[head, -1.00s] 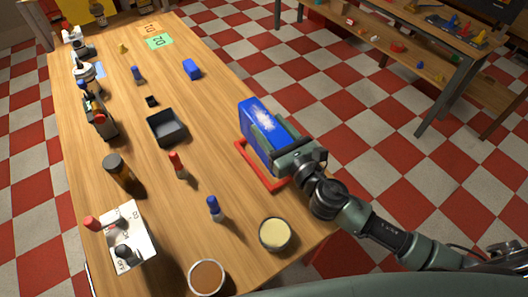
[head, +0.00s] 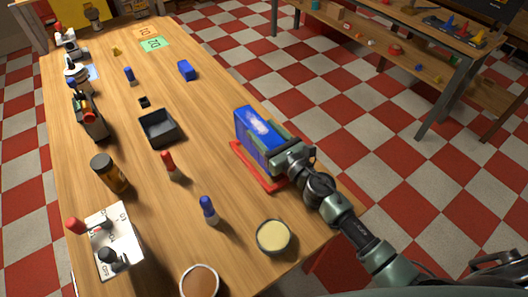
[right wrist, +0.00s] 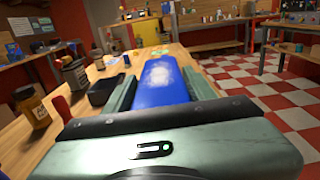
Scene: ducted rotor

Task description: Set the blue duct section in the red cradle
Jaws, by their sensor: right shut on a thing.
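The blue duct section (head: 251,130) is a long, glossy blue block with a pale patch. My right gripper (head: 267,139) is shut on it, with green fingers along its sides. The duct is at the red cradle (head: 238,157), a low red frame near the table's right edge. The duct covers part of the cradle, and I cannot tell whether it rests on it or hangs just above. In the right wrist view the duct (right wrist: 162,82) lies between the two fingers, pointing away; the cradle is hidden there. My left gripper is not in view.
A black tray (head: 158,128), a red-topped bottle (head: 170,165) and a blue-topped bottle (head: 208,210) stand left of the cradle. A bowl of pale contents (head: 273,237) is nearer the front. A small blue block (head: 187,71) lies farther back. The table between is clear.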

